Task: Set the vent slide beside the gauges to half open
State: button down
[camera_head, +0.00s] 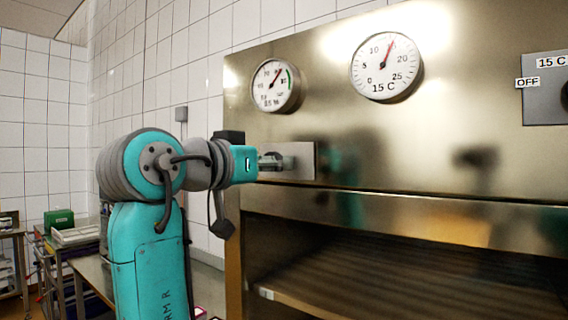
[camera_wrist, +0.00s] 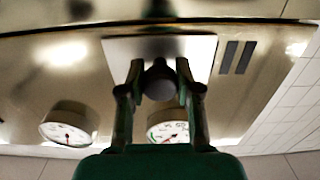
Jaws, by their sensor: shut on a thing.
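The vent slide's pale metal plate (camera_head: 304,160) is on the steel cabinet front, below the left gauge (camera_head: 262,97). In the wrist view the plate (camera_wrist: 118,50) is at the top, with two dark slots (camera_wrist: 238,57) showing beside its right edge. A dark round knob (camera_wrist: 160,84) stands out from the plate. My gripper (camera_head: 278,162) reaches the plate from the left. In the wrist view my gripper (camera_wrist: 159,68) has a finger on each side of the knob and is shut on it. How far the slide is open is hard to tell.
The right gauge (camera_head: 372,78) and a dial panel marked OFF (camera_head: 545,100) are higher on the cabinet (camera_head: 440,120). Below is an open chamber with a slatted shelf (camera_head: 400,285). A tiled wall (camera_head: 205,60) stands behind; side tables with a green box (camera_head: 58,220) are at left.

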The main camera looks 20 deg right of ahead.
jog(key=c, duration=0.8)
grip_release()
jog(key=shift+o, duration=0.2)
jog(key=v, duration=1.2)
jog(key=shift+w+f, duration=0.1)
